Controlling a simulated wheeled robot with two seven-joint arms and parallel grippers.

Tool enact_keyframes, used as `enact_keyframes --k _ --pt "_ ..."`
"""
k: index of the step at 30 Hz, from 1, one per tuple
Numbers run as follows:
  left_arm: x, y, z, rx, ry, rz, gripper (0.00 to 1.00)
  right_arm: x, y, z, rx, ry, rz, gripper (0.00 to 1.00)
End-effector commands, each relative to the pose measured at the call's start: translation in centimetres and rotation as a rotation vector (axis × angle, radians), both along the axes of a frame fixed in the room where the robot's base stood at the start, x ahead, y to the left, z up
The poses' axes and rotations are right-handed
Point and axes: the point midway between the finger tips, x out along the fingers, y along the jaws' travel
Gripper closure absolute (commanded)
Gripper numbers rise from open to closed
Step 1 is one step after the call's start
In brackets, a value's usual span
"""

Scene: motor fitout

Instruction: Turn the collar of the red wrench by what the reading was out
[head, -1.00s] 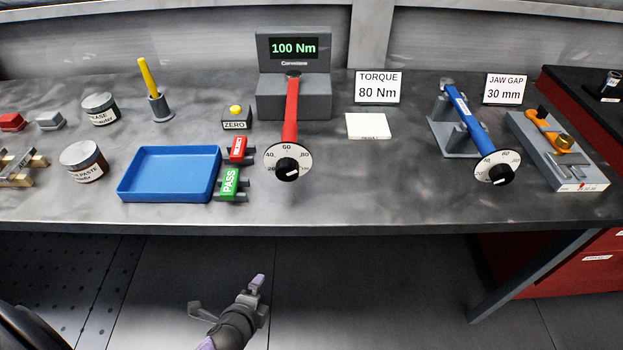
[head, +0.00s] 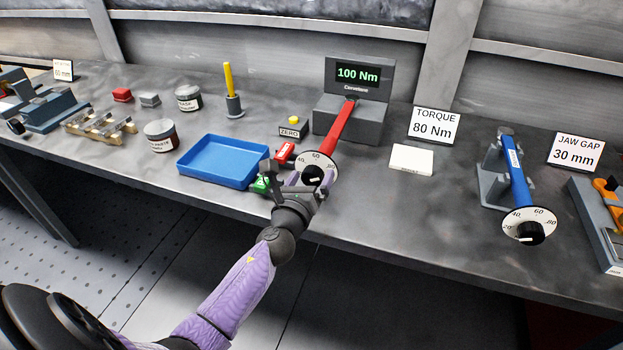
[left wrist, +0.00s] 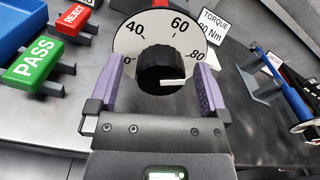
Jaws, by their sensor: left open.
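The red wrench (head: 340,124) rests in the tester (head: 346,95), whose display reads 100 Nm. Its near end carries a white dial with a black collar knob (head: 313,175). In the left wrist view the black collar (left wrist: 161,70) has a white pointer towards the right, near the 80 mark. My left gripper (head: 296,180) is open just in front of the dial. Its purple fingers stand on either side of the collar (left wrist: 155,90), with visible gaps. The torque sign (head: 434,124) reads 80 Nm. My right gripper is out of view.
The green PASS (head: 259,185) and red REJECT (head: 284,153) blocks lie close left of my gripper. A blue tray (head: 222,180) is further left. A white card (head: 411,160) and a blue wrench (head: 516,180) are to the right.

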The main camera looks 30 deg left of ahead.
Motion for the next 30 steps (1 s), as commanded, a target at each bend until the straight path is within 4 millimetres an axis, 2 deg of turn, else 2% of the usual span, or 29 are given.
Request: enact_keyframes --k 9,22,23,30 --pt "0.47 0.10 0.00 -0.001 0.001 0.000 0.01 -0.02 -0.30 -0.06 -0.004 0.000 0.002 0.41" --pt "0.44 0.09 -0.01 -0.002 0.000 0.000 0.92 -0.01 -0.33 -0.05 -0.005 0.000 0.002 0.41" --pt "0.44 0.10 -0.01 -0.002 0.000 0.000 0.95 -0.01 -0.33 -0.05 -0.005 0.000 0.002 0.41" --pt "0.43 0.10 -0.04 -0.029 -0.006 0.000 0.95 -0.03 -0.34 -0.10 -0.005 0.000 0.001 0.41"
